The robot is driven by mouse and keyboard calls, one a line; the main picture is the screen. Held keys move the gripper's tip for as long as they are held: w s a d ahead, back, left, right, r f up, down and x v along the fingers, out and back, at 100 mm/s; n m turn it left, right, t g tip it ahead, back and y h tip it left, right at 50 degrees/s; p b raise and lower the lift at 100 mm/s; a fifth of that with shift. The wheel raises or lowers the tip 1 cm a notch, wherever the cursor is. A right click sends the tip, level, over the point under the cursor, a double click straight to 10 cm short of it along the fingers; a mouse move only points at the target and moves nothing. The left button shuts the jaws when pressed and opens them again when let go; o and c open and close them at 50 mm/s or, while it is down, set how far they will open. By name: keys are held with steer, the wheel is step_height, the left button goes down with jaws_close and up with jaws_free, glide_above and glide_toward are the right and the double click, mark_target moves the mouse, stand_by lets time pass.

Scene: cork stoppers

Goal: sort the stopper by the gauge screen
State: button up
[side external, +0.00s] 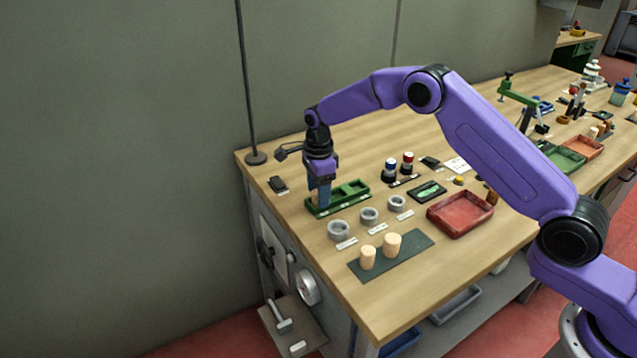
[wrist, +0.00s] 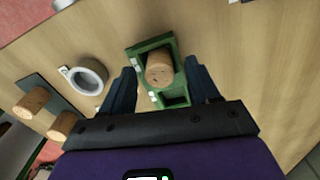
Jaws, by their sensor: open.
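A cork stopper (wrist: 159,69) stands in one compartment of the green tray (wrist: 140,47), between my open fingers in the wrist view. My gripper (wrist: 163,82) points down over the tray, fingers apart on both sides of the cork; contact is not visible. In the side view my gripper (side external: 319,195) is low at the left part of the green tray (side external: 352,203) and hides that cork. Two other corks (side external: 368,258) (side external: 392,245) stand on a dark mat. A dark device with a lit green screen (side external: 428,191) lies right of the tray; its reading is too small.
Three grey rings (side external: 339,230) (side external: 369,215) (side external: 396,203) with labels stand between tray and mat (side external: 418,240). A red tray (side external: 460,214) is to the right. Two dark bottles with coloured tops (side external: 399,165) stand behind. A thin pole (side external: 246,80) rises at the back left corner.

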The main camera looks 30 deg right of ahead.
step_height(320, 180, up, 17)
steer(key=shift+r, duration=0.2)
stand_by(0.3)
stand_by(0.4)
steer(key=s+a+r+n, duration=0.1)
steer(key=s+r+n, duration=0.1)
steer(key=s+n, duration=0.7)
steer(key=s+a+r+n, duration=0.1)
steer(key=s+a+n, duration=0.1)
steer(key=s+n, duration=0.65)
steer(key=s+d+f+n, duration=0.1)
steer(key=s+d+n, duration=0.3)
steer(key=s, duration=0.5)
steer(key=s+d+f+n, duration=0.2)
steer(key=s+d+n, duration=0.2)
steer(key=s, duration=0.5)
steer(key=s+d+f+n, duration=0.2)
steer(key=s+d+n, duration=0.3)
steer(key=s+n, duration=0.2)
steer(key=s, duration=0.2)
steer(key=shift+s+f, duration=0.15)
steer(key=shift+s, duration=0.2)
